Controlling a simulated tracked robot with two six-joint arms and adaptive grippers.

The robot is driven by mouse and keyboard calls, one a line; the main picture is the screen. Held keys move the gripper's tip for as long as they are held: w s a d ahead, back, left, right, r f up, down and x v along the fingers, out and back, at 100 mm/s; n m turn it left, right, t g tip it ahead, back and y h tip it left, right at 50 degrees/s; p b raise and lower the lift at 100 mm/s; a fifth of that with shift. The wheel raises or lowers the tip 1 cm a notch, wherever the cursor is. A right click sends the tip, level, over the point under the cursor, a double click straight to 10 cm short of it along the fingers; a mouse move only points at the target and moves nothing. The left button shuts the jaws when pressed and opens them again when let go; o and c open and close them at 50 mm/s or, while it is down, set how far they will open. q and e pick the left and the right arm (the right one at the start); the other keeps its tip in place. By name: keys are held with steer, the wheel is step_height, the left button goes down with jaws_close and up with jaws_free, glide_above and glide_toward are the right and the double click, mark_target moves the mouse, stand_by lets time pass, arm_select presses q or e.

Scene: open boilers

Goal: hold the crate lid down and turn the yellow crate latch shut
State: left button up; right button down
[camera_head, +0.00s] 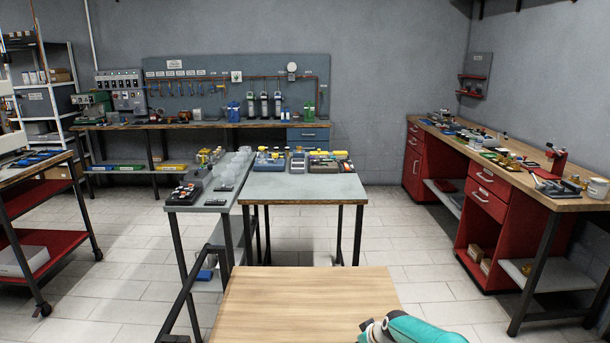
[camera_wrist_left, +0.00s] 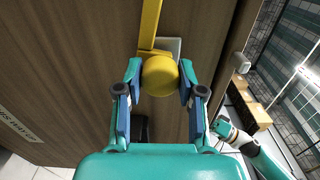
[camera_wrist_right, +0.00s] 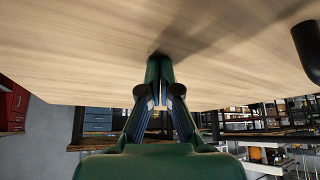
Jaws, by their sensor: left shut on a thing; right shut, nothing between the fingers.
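The crate lid (camera_head: 300,305) is a flat, light wooden board at the bottom of the head view. It also fills the top of the right wrist view (camera_wrist_right: 80,45). The crate wall (camera_wrist_left: 70,60) is dark brown wood in the left wrist view. The yellow crate latch (camera_wrist_left: 159,75) is a bar with a round knob, its bar running up the picture from the knob. My left gripper (camera_wrist_left: 160,82) is shut on the knob. My right gripper (camera_wrist_right: 160,64) is shut and empty, its fingertips at the lid's surface; I cannot tell whether they press on it.
A grey-topped table (camera_head: 300,188) with small items stands beyond the crate. A red-drawer workbench (camera_head: 490,190) is on the right, and a red cart (camera_head: 42,250) on the left. A black rail (camera_head: 183,290) runs just left of the lid. Tiled floor is open between them.

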arm_select(q)
steer(key=m, duration=0.3)
steer(key=shift+f+m, duration=0.1)
steer(key=shift+m, duration=0.3)
arm_select(e)
steer(key=shift+s+f, duration=0.1)
steer(key=shift+f, duration=0.05)
arm_select(q)
steer(key=m, duration=0.3)
steer(key=shift+m, duration=0.4)
steer(key=o, duration=1.2)
steer(key=n, duration=0.8)
